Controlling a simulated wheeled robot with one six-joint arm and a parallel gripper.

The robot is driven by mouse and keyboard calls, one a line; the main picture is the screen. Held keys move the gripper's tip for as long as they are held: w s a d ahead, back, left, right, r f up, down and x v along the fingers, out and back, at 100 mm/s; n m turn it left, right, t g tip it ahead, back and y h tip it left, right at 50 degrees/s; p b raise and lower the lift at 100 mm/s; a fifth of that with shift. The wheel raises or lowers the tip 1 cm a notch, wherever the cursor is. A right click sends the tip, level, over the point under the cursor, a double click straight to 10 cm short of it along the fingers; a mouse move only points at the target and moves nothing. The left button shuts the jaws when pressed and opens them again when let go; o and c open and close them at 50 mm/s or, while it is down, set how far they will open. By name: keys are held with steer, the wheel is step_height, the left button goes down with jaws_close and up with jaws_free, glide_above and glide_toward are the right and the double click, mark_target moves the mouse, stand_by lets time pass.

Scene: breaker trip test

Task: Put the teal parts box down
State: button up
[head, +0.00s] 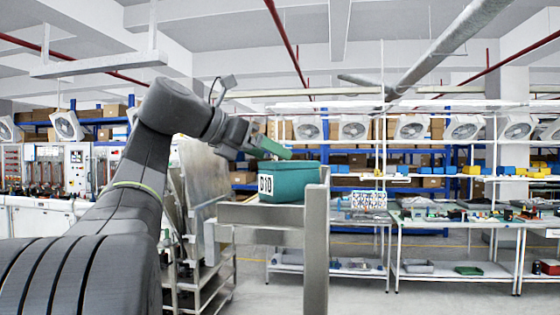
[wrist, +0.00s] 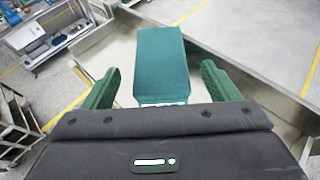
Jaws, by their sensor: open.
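The teal parts box (head: 290,182) has a white label reading D10 and sits on a grey metal stand (head: 262,214) in the head view. In the wrist view the box (wrist: 160,62) lies ahead of the fingers, upright on the pale surface. My gripper (wrist: 168,88) has its two green fingers spread wide, one on each side of the box's near end, with gaps between. In the head view my gripper (head: 268,146) is above and left of the box. The box's underside is hidden.
A square metal post (head: 316,250) stands at the stand's right front. Workbenches with small parts (head: 450,215) lie behind to the right. A metal rack (head: 205,270) is left of the stand. Open floor (head: 360,303) shows to the right.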

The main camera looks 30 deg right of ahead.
steer(key=v, duration=0.7)
